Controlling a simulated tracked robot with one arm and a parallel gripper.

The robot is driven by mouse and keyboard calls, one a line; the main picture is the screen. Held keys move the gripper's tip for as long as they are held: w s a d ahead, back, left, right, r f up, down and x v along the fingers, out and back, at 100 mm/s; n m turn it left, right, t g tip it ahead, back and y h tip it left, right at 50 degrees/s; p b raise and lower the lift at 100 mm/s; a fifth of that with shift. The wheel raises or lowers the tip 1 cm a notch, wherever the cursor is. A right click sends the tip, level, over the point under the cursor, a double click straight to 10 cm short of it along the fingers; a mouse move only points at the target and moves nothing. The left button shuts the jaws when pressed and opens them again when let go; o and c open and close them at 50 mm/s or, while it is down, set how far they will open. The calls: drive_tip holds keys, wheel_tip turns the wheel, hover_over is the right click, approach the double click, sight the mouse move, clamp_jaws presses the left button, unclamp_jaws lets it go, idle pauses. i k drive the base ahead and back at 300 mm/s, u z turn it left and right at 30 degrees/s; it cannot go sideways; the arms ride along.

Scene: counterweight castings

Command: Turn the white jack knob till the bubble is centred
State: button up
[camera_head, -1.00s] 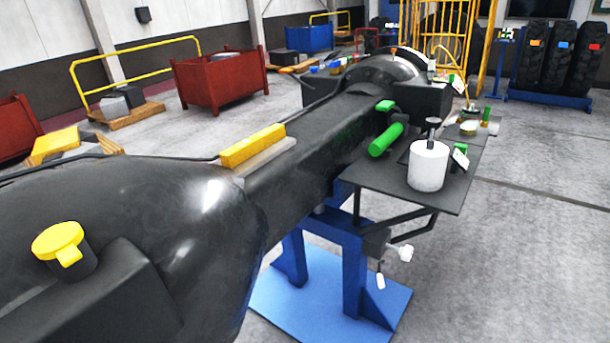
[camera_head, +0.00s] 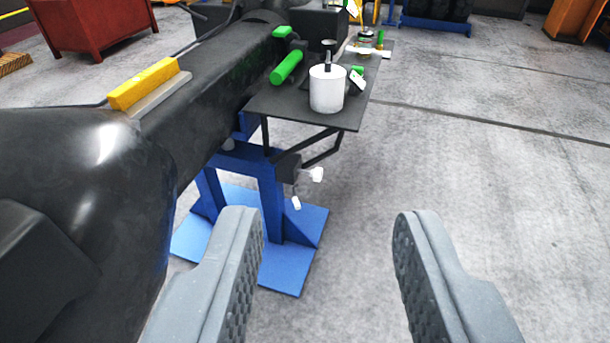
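The white jack knob (camera_head: 315,174) is small and sticks out to the right from the jack on the blue stand (camera_head: 271,205), below the side shelf. A small white tag (camera_head: 296,203) hangs just below it. The yellow level (camera_head: 145,84) lies on a light grey strip on top of the long black casting (camera_head: 215,90); its bubble is too small to make out. My gripper (camera_head: 328,228) is open and empty, its two grey fingers wide apart in the lower foreground. In the picture the knob lies above the gap between the fingertips, farther off and untouched.
A dark shelf (camera_head: 272,106) juts out above the knob and carries a white cylinder (camera_head: 327,90) and a green cylinder (camera_head: 286,67). The blue base plate (camera_head: 283,271) is on the floor. Clear concrete floor (camera_head: 480,170) lies to the right.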

sight(316, 173)
drive_tip(key=k, duration=1.1)
drive_tip(key=z, duration=0.9)
drive_tip(key=i, duration=1.6)
drive_tip(key=u, duration=0.4)
drive_tip(key=i, duration=0.85)
drive_tip(key=u, duration=0.65)
